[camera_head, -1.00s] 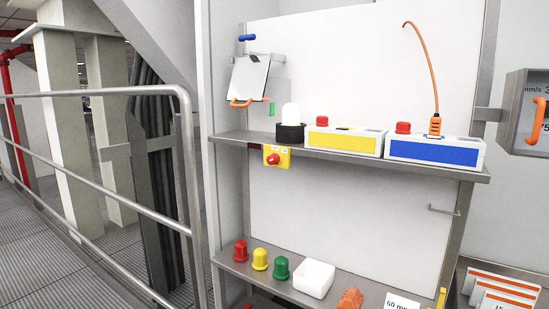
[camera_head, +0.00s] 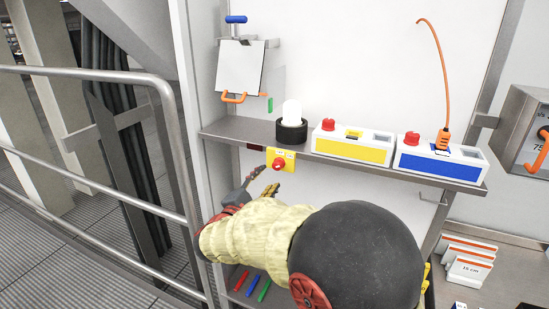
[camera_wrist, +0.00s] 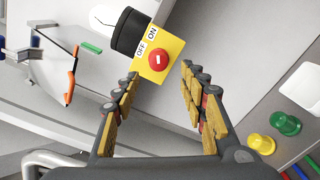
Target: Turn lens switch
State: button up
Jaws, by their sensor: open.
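The switch is a red round knob (camera_head: 279,163) on a yellow plate (camera_head: 288,155) under the front edge of the upper shelf. In the wrist view the red knob (camera_wrist: 158,60) sits on the yellow plate (camera_wrist: 172,48), marked OFF and ON. A white lens (camera_head: 292,112) on a black base (camera_head: 291,132) stands on the shelf above it. My gripper (camera_head: 262,180) is just below and left of the knob in the head view. In the wrist view my gripper (camera_wrist: 160,75) is open, with the knob ahead between its fingertips and nothing held.
The upper shelf (camera_head: 240,130) carries a yellow-fronted box (camera_head: 350,148) and a blue-fronted box (camera_head: 440,166) with an orange cable (camera_head: 441,70). A clipboard (camera_head: 240,67) hangs at left. A metal railing (camera_head: 90,74) runs along the left. Green lens (camera_wrist: 285,124) lies on the lower shelf.

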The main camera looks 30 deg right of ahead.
aim_at(276, 167)
jog(key=p+x, duration=0.1)
jog(key=x, duration=0.6)
jog(key=shift+w+d, duration=0.25)
jog(key=c, duration=0.3)
jog(key=c, duration=0.8)
grip_shut()
